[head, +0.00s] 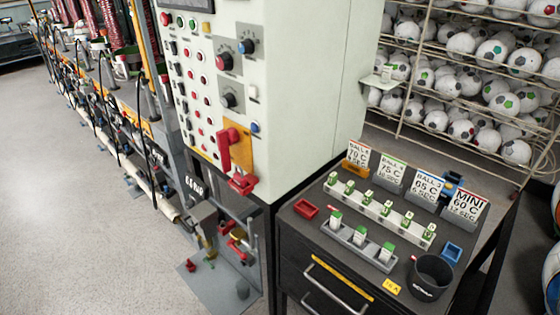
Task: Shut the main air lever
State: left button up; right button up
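A red lever handle (225,150) is on a yellow plate (238,148) at the lower front of the white control cabinet. It hangs roughly upright, with a red block (241,184) just below it. Lower down, in an opening under the cabinet, a second red handle (238,246) sits among small pipes and brass-coloured fittings. No label shows which of the two is the main air lever. The lower handle is partly hidden by the fittings, so I cannot tell its exact position. Neither of my grippers is in this view.
The white cabinet (320,90) carries many knobs and buttons. A grey plate (222,282) lies below the lower fittings. A black cart (365,268) at the right holds label signs, bottle rows and a black cup (430,279). Ball racks stand behind. The floor (90,230) at left is clear.

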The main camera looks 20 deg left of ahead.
aim_at(230, 243)
jog(key=u, duration=1.05)
jog(key=i, duration=0.1)
